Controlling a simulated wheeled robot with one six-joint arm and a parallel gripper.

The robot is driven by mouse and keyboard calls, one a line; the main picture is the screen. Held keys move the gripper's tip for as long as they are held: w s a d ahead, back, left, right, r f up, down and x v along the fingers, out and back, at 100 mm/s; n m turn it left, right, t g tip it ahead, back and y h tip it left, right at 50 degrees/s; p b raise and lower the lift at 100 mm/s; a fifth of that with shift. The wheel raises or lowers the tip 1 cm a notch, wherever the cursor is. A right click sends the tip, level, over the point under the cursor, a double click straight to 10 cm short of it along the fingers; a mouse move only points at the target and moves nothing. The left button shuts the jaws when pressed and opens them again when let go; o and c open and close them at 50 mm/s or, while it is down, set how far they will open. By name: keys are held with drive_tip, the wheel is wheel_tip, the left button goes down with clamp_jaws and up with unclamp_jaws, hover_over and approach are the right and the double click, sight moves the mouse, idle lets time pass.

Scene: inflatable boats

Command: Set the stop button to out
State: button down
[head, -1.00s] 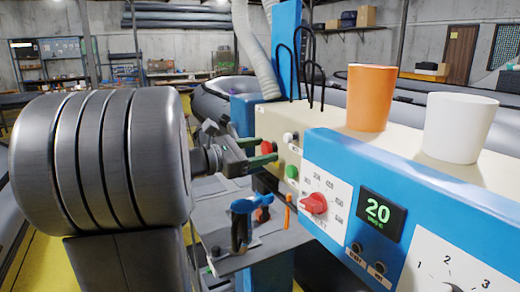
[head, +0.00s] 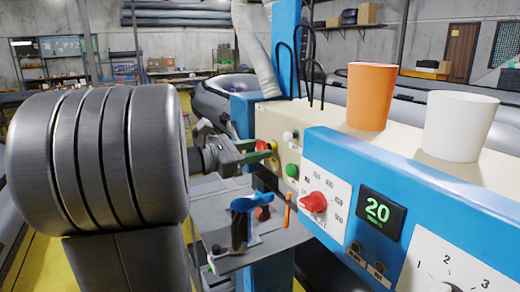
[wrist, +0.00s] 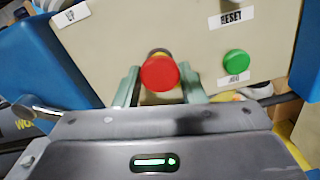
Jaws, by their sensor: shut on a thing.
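The stop button is a round red knob (wrist: 160,73) on the cream panel, in the middle of the wrist view, with a dark and yellow collar just behind it. My gripper (wrist: 161,88) has one green finger on each side of the knob and is shut on it. In the head view my gripper (head: 268,151) reaches the panel from the left, and its fingers hide most of the button. I cannot tell from these views whether the button is in or out.
A green button (head: 292,170) and a white button (head: 288,136) sit close by on the panel. A red rotary knob (head: 314,203) and a display reading 20 (head: 382,212) are further right. A blue-handled clamp (head: 242,217) stands below my gripper. Orange (head: 370,97) and white (head: 458,126) cups stand on top.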

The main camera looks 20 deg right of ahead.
drive_tip(key=shift+f, duration=0.1)
drive_tip(key=c, duration=1.3)
unclamp_jaws()
drive_tip(key=o, duration=0.4)
drive_tip(key=shift+a, duration=0.2)
drive_tip(key=s+a+b, duration=0.1)
drive_tip(key=a, duration=1.2)
drive_tip(key=shift+a+b, duration=0.35)
drive_tip(key=shift+a, duration=0.05)
drive_tip(key=d, duration=0.4)
drive_tip(key=d+p, duration=0.1)
drive_tip(key=d, duration=0.4)
drive_tip(key=w+d, duration=0.1)
drive_tip(key=d, duration=0.4)
drive_tip(key=shift+p, duration=0.35)
drive_tip(key=shift+a, duration=0.15)
